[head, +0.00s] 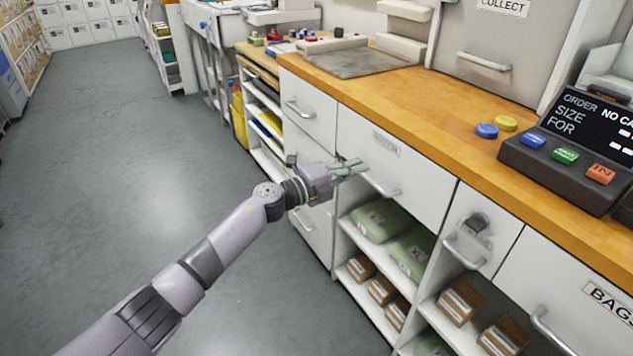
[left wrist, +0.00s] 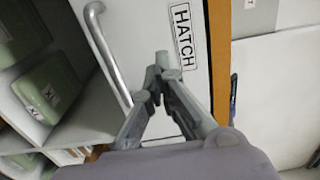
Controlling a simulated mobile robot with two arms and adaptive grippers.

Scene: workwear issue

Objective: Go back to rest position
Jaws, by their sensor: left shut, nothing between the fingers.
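My left gripper (head: 348,167) is shut and empty in front of the wide white drawer front (head: 410,170) under the wooden counter. In the left wrist view the shut fingers (left wrist: 160,68) show beside a label reading HATCH (left wrist: 183,37) and the metal bar handle (left wrist: 106,50). In the head view the handle (head: 378,185) is just below and right of the fingertips. I cannot tell whether the fingers touch the front. My left arm reaches in from the lower left. My right gripper is not in view.
The wooden counter (head: 440,100) carries an order terminal (head: 575,150), a blue button (head: 487,131), a yellow button (head: 505,123) and a grey plate (head: 362,62). Shelves below hold green packs (head: 382,220) and brown boxes (head: 381,290). Grey floor (head: 130,150) is clear on the left.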

